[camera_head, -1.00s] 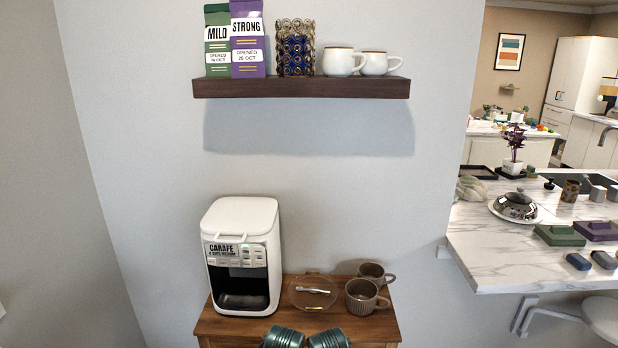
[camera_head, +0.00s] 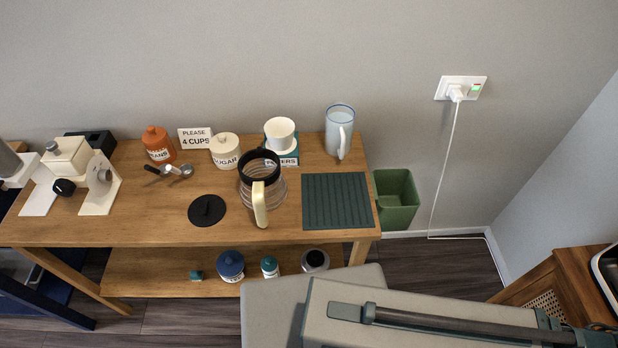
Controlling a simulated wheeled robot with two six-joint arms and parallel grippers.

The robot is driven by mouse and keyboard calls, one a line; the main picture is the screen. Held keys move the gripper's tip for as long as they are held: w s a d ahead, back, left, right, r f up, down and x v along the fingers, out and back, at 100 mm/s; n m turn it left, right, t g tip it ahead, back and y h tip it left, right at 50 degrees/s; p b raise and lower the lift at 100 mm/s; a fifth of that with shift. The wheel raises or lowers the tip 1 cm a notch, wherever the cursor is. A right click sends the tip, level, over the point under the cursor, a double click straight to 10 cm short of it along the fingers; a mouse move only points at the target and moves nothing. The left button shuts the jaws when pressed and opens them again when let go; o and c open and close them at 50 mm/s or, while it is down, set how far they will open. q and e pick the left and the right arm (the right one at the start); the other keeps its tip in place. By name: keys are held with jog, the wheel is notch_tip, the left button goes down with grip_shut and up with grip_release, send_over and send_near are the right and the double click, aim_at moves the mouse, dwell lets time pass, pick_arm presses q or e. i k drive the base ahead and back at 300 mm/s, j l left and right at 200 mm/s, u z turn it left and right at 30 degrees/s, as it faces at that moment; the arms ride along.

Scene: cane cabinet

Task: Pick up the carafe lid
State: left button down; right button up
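The carafe lid (camera_head: 207,211), a flat black disc with a raised grip across its middle, lies on the wooden table, left of the carafe. The glass carafe (camera_head: 275,198) stands upright with a black collar around its open top and a cream handle toward me. A clear gap of table lies between the lid and the carafe. Neither of my grippers shows in this view.
Behind the lid stand a sugar jar (camera_head: 226,152), an orange beans jar (camera_head: 158,145) and a "4 cups" sign (camera_head: 195,138); spoons (camera_head: 172,171) lie nearby. A dark green mat (camera_head: 337,201) is right of the carafe. A green bin (camera_head: 397,201) stands beyond the table's right end.

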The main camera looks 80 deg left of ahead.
aim_at(206, 211)
jog(key=u, duration=3.25)
jog(key=k+l, duration=0.05)
